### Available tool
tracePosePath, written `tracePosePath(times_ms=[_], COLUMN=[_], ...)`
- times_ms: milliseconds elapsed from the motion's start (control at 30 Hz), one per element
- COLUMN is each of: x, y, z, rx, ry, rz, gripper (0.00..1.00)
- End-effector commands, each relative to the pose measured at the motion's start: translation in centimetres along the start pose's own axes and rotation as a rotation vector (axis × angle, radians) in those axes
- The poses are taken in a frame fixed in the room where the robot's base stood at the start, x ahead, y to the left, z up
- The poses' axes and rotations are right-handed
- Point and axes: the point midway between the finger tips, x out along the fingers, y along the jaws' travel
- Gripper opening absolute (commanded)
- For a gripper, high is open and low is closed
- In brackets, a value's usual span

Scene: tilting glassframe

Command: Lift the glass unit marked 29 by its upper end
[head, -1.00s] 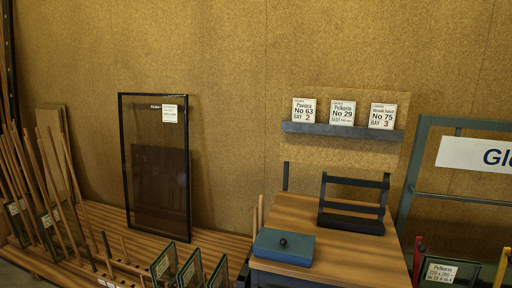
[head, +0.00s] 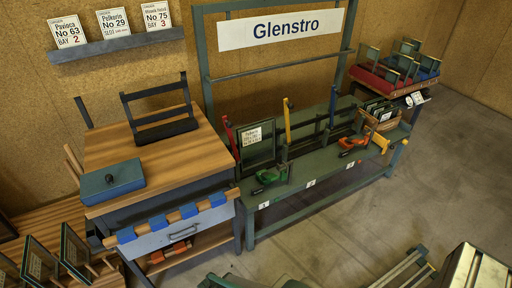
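A small dark-framed glass unit (head: 259,153) with a white label (head: 251,136) stands upright at the left end of the green bench (head: 330,170). Its label is too small to read for certain now; in the earlier frame the same label begins with "Pelkorie". A card reading "Pelkorie No 29" (head: 114,22) stands on the wall ledge between the No 63 and No 75 cards. Several more labelled glass units (head: 75,252) stand at the lower left, their labels unreadable. My gripper is not in view.
A green clamp (head: 272,176) and an orange clamp (head: 352,143) sit at the bench front. A wooden-topped table (head: 175,155) with a blue box (head: 112,181) and black rack (head: 160,115) stands left. Open floor (head: 400,205) lies to the right.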

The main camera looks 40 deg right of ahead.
Motion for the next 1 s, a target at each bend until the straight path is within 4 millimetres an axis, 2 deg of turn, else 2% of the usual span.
tracePosePath(times_ms=[267, 367, 600, 1000], x=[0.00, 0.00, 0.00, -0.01], y=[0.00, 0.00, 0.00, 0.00], z=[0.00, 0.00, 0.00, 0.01], rx=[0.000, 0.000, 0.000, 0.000], ry=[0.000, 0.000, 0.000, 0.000], rz=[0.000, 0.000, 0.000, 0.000], gripper=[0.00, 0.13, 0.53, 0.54])
